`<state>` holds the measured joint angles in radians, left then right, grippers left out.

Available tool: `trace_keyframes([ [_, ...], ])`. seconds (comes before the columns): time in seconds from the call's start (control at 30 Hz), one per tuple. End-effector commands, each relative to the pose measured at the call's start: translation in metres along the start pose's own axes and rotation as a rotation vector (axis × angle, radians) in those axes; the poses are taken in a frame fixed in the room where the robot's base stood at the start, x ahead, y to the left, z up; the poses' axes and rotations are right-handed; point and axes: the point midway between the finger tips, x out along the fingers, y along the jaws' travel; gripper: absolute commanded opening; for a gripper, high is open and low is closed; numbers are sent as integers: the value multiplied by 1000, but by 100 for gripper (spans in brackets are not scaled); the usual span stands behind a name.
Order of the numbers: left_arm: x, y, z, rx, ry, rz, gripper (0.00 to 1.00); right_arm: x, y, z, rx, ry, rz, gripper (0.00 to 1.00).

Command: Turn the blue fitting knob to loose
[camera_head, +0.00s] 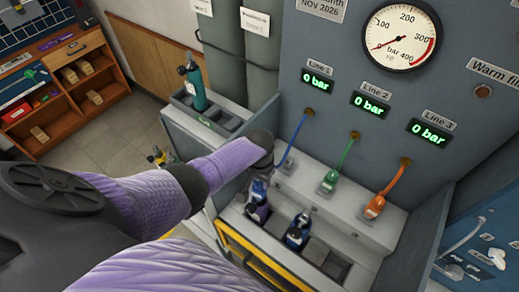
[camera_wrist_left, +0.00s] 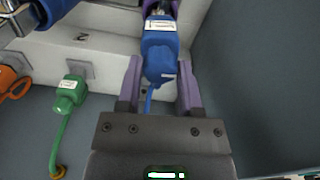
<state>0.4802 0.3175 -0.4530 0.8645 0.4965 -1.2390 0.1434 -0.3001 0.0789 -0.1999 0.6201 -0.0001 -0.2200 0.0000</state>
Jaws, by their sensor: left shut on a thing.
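The blue fitting (camera_wrist_left: 158,58) is in the middle of the left wrist view, with a pale label on it and a thin blue hose (camera_wrist_left: 149,100) running from its lower end. My left gripper (camera_wrist_left: 161,74) has its two purple fingers on either side of the fitting and is shut on it. In the head view my left arm reaches in from the left and its wrist hides part of the bench. The knob's turn position cannot be read. Purple parts also show beyond the fitting; I cannot tell what they belong to. My right gripper is not in view.
A green fitting (camera_head: 328,182) and an orange fitting (camera_head: 374,207) sit on the ledge to the right. The pressure gauge (camera_head: 399,37) and three 0 bar displays are on the panel. A teal cylinder (camera_head: 194,83) stands behind.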

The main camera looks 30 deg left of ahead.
Motion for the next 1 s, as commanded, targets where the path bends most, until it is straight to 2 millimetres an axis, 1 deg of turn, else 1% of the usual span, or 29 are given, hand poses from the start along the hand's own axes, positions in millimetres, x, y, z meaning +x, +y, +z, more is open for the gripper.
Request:
trace_keyframes([
  [0.63,0,0,0,1,0,0,0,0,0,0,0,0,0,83],
  [0.67,0,0,0,1,0,0,48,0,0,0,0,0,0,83],
  [0.7,0,0,0,1,0,0,57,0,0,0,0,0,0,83],
  [0.77,0,0,0,1,0,0,70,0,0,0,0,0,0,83],
  [0.8,0,0,0,1,0,0,78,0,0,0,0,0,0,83],
  [0.83,0,0,0,1,0,0,83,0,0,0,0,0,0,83],
  [1.0,0,0,0,1,0,0,83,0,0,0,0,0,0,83],
])
